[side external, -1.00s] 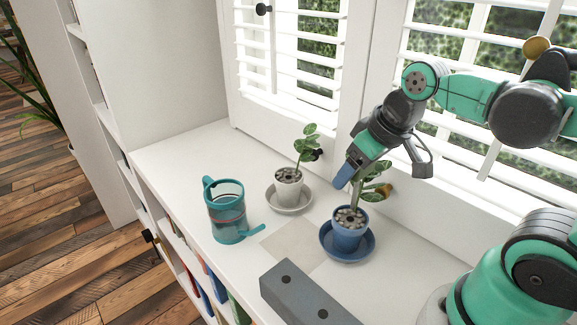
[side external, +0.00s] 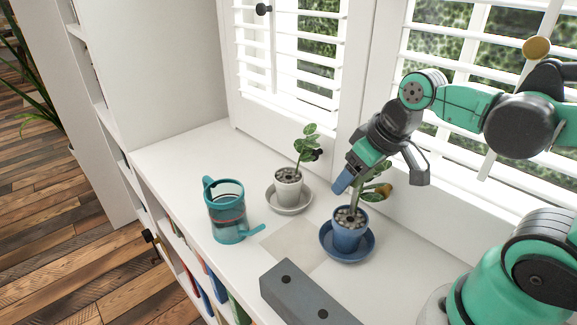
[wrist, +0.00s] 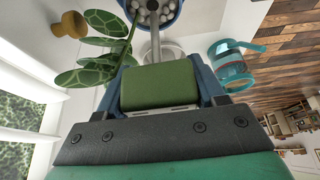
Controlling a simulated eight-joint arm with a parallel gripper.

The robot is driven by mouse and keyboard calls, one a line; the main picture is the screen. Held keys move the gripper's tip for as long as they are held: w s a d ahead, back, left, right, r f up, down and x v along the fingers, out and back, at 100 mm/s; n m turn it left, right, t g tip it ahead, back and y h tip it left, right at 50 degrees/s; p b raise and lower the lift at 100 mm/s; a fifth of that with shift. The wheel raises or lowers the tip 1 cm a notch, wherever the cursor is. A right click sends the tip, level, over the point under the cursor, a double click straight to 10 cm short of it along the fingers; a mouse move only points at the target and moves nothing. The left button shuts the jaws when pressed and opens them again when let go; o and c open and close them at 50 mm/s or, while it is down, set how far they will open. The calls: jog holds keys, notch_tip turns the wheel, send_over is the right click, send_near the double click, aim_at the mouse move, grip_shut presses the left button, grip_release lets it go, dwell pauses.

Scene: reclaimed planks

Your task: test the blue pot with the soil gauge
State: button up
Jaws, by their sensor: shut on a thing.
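My gripper (side external: 342,184) has blue fingers and is above the blue pot (side external: 348,238), tilted down towards it. In the wrist view my gripper (wrist: 160,85) is shut on the green head of the soil gauge (wrist: 160,86). The gauge's grey metal probe points at the pebbles in the blue pot (wrist: 174,14). Its tip appears at the near rim or pebbles; I cannot tell whether it touches or has entered. The pot stands upright in a blue saucer (side external: 366,250). Its leafy plant (side external: 372,194) is close beside my fingers.
A white pot (side external: 289,190) with a small plant stands on a pale saucer behind left. A teal watering can (side external: 227,214) stands at the left. A grey block with holes (side external: 305,297) lies in front. A pale square (side external: 292,243) lies flat between them. Window shutters (side external: 290,60) rise behind.

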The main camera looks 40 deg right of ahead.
jog(key=shift+f, duration=2.3)
jog(key=o, duration=1.5)
jog(key=shift+c, duration=0.2)
jog(key=shift+v, duration=2.75)
jog(key=shift+r, duration=0.1)
notch_tip(320, 180, up, 9)
